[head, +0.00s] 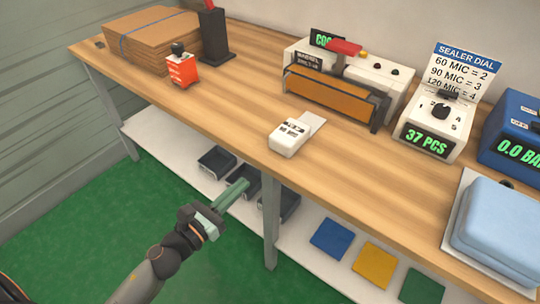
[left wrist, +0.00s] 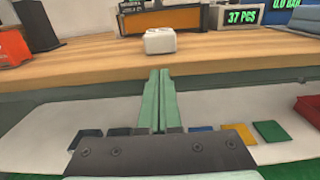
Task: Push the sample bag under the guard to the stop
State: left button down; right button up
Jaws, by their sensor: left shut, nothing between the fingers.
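The sample bag appears to be the small white packet (head: 288,140) with dark print, lying on the wooden bench near its front edge. A pale flat end points toward the sealer. The bag also shows in the left wrist view (left wrist: 160,41), beyond my fingertips. The orange-brown guard (head: 330,94) runs along the front of the white sealer, behind the bag and apart from it. I cannot make out the stop. My left gripper (head: 244,184) is shut and empty, in front of the bench edge and short of the bag; its green fingers lie together in the left wrist view (left wrist: 160,72). My right gripper is not in view.
A white dial unit (head: 433,133) stands right of the sealer, then a blue unit (head: 512,135) and light-blue stacked pads (head: 500,235). An orange-red box (head: 183,71) and cardboard stack (head: 142,42) stand at left. Bench edge and lower shelf (head: 172,140) are near my left arm.

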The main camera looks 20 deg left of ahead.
aim_at(278, 150)
pick_arm(q)
jog(key=p+x, duration=0.1)
jog(key=x, duration=1)
jog(key=shift+p, duration=0.4)
jog(key=shift+w+d+f, duration=0.1)
jog(key=shift+w+d, duration=0.05)
jog(key=shift+w, duration=0.35)
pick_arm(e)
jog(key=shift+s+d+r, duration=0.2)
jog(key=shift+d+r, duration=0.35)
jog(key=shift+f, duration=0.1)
